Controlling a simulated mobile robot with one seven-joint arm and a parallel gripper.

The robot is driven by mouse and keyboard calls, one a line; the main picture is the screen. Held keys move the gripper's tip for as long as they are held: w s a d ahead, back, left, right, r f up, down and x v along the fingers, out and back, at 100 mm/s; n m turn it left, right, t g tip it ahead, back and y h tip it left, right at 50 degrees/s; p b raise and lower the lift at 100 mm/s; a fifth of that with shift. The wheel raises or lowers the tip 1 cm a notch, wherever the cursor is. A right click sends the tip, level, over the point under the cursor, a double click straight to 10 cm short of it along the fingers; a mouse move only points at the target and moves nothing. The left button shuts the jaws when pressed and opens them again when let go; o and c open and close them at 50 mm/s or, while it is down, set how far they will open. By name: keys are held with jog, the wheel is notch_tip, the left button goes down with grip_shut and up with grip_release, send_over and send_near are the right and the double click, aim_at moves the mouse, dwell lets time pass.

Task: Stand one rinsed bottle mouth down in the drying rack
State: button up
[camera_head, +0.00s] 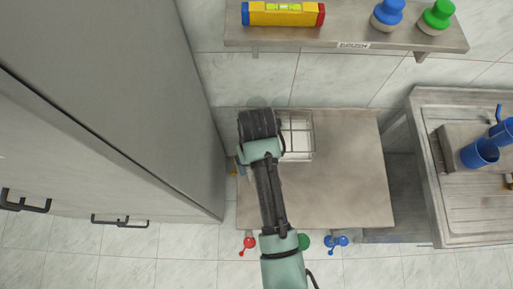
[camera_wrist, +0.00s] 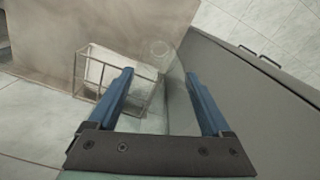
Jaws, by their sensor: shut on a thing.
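A wire drying rack (camera_head: 313,137) stands at the back left of a bare metal table (camera_head: 345,180). In the wrist view the rack (camera_wrist: 79,72) is just left of my fingers, with a pale floor inside. My gripper (camera_wrist: 159,73) has two blue fingers with a gap between them. It is shut on a clear bottle (camera_wrist: 170,88) that is hard to make out; a faint ring shows at its far end. I cannot tell which end is its mouth. In the head view my gripper (camera_head: 259,124) is beside the rack's left side, and my wrist hides most of the bottle.
A tall grey cabinet (camera_head: 130,90) stands close on the left. A wall shelf (camera_head: 350,38) at the back holds a yellow level (camera_head: 283,14) and two knobbed things. A sink unit (camera_head: 440,215) with blue cups (camera_head: 479,153) is at right. The table's middle and right are clear.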

jog(key=w+f+b, duration=0.2)
jog(key=w+b, duration=1)
jog(key=w, duration=0.3)
notch_tip(320, 180, down, 11)
jog(key=b, duration=0.8)
jog(key=shift+f, duration=0.2)
jog(key=shift+f, duration=0.15)
jog(key=shift+f, duration=0.3)
jog(key=o, duration=1.1)
